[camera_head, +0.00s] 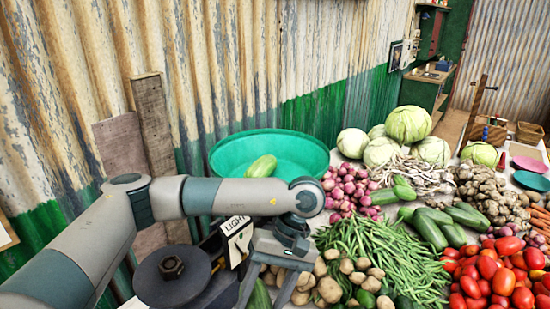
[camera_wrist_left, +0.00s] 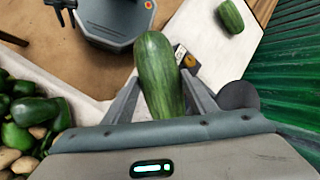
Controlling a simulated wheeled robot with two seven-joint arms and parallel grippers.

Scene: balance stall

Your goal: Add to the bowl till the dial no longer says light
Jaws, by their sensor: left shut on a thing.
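My left gripper (camera_head: 268,290) is shut on a green cucumber (camera_wrist_left: 158,75), which stands out lengthwise between the fingers in the left wrist view. In the head view my wrist hides most of it. The green bowl (camera_head: 225,153) stands behind my left forearm, with one pale green cucumber (camera_head: 262,166) visible inside. My forearm hides the bowl's front. The dial (camera_head: 238,238) beside my left wrist shows the word LIGHT.
Beans (camera_head: 375,255), potatoes (camera_head: 328,289), onions (camera_head: 350,190), cabbages (camera_head: 408,124) and tomatoes (camera_head: 500,275) crowd the table right of my gripper. A corrugated wall (camera_head: 200,60) rises close behind the bowl. Another cucumber (camera_wrist_left: 230,16) lies on a pale surface in the wrist view.

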